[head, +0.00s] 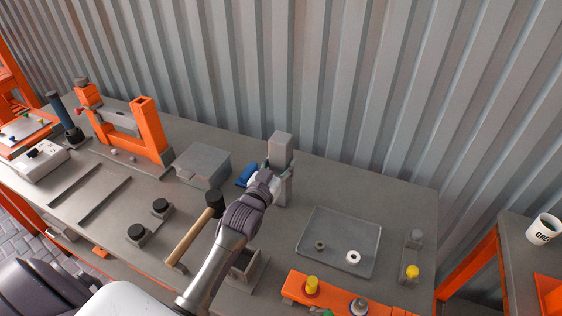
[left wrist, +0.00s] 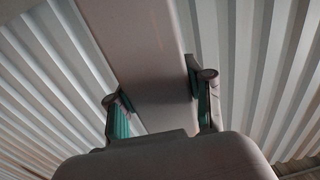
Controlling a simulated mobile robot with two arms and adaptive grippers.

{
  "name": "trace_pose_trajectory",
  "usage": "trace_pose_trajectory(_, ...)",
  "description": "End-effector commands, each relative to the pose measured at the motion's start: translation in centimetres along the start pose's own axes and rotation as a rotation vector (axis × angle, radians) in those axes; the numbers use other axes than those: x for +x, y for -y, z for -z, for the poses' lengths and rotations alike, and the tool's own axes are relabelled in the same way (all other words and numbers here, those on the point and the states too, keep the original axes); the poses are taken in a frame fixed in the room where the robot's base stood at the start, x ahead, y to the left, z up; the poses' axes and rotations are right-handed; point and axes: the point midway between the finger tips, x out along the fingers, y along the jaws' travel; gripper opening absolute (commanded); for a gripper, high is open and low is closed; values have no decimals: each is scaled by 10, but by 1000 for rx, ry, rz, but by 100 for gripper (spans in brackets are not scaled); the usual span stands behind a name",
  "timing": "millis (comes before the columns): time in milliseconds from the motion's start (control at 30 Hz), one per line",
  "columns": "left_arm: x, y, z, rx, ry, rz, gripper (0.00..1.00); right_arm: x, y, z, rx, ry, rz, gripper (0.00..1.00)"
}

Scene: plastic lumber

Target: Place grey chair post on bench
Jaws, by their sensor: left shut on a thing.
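The grey chair post (head: 281,150) is a square upright bar at the back middle of the bench (head: 330,190) in the head view. My left gripper (head: 272,177) is shut on it from the front, around its middle. In the left wrist view the post (left wrist: 145,60) rises between the two fingers of the left gripper (left wrist: 160,95), whose green pads lie on either side of it. The post looks close to upright in the head view. I cannot tell whether its lower end touches the bench. My right gripper is not in view.
A mallet (head: 190,238) and a grey box (head: 204,163) lie left of my left arm. A shallow tray (head: 327,258) with two rings is to the right. An orange block (head: 330,296) with knobs is at the front. Corrugated wall (head: 350,80) stands behind.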

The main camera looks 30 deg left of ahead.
Motion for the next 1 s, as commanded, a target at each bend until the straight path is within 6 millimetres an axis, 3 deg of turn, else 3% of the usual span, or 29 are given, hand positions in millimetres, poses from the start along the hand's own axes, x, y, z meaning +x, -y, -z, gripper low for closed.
trace_pose_trajectory(67,0,0,-1,0,-5,0,0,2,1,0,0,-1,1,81)
trace_pose_trajectory(100,0,0,-2,0,1,0,58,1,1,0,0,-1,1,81)
trace_pose_trajectory(200,0,0,-2,0,1,0,75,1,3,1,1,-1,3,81)
trace_pose_trajectory(633,-6,0,-1,0,2,0,77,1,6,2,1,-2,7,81)
trace_pose_trajectory(1000,-80,0,-3,1,3,0,77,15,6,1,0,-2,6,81)
